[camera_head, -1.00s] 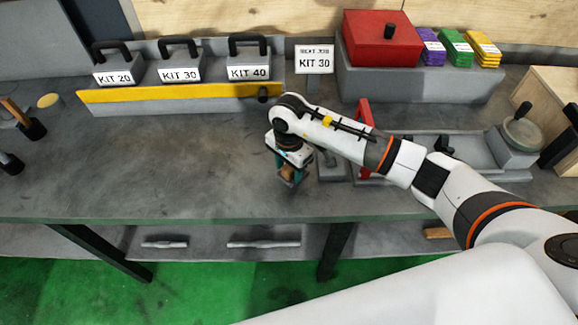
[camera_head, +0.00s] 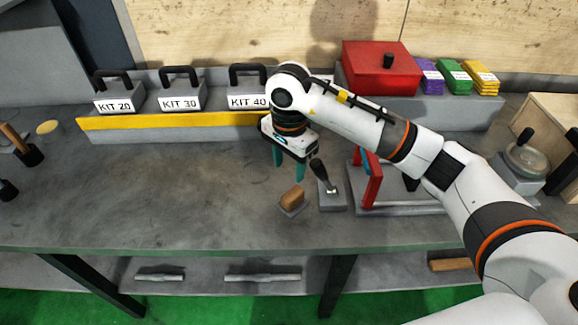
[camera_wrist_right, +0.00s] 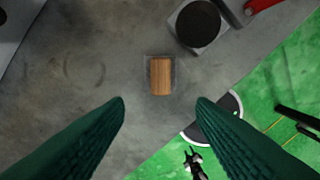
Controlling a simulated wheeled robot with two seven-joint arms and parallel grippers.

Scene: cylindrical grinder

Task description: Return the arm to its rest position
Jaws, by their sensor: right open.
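My right gripper (camera_head: 289,168) hangs above the grey workbench (camera_head: 190,190) in the head view, with its two teal fingers apart and nothing between them. The open fingers also show in the right wrist view (camera_wrist_right: 160,105). Below the gripper, a small block with a wooden top on a grey base (camera_head: 292,200) sits on the bench, clear of the fingers. The same block (camera_wrist_right: 160,76) lies ahead of the fingertips in the wrist view. My right arm reaches in from the right and hides part of the bench's back. My left gripper is not in view.
A black-handled lever on a grey base (camera_head: 332,196) stands right of the block, beside a fixture with a red upright (camera_head: 373,186). Kit boxes (camera_head: 182,97) stand behind a yellow-edged ledge (camera_head: 170,122). A red box (camera_head: 380,70) is at the back. The bench's left middle is clear.

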